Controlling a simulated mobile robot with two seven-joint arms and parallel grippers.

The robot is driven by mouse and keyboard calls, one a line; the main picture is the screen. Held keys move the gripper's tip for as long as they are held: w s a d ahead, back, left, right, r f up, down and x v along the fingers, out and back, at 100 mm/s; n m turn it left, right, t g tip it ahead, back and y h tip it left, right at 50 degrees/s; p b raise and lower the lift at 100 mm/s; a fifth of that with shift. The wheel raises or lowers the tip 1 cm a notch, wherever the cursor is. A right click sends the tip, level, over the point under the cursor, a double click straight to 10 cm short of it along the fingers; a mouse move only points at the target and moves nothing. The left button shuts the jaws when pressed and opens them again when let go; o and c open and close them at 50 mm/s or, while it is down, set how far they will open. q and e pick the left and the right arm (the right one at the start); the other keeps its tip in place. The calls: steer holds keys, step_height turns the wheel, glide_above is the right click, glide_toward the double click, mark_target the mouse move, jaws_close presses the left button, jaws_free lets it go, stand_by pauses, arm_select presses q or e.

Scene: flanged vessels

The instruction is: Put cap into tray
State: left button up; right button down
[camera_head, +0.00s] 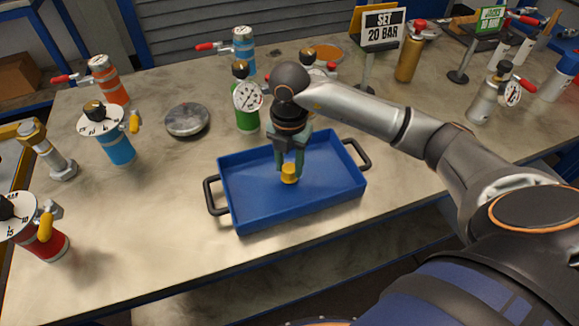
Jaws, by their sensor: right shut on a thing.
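A blue tray (255,205) with black handles at its two ends lies on the table in the middle of the view. My right gripper (290,170) points down over the tray. It is shut on a small yellow cap (289,176), which shows below the fingertips within the tray's outline. I cannot tell whether the cap touches the tray floor. My left gripper is not in view.
A green vessel with a gauge (247,120) stands just behind the tray. A blue vessel (118,148), a red vessel (45,243) and a round grey disc (187,119) are to the left. A "SET 20 BAR" sign (383,28) stands behind. The table front-left of the tray is clear.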

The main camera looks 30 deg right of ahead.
mark_target(290, 168)
steer(key=shift+f, duration=0.75)
steer(key=shift+f, duration=0.1)
steer(key=shift+c, duration=2.2)
jaws_free()
step_height(290, 168, up, 12)
steer(key=p, duration=0.1)
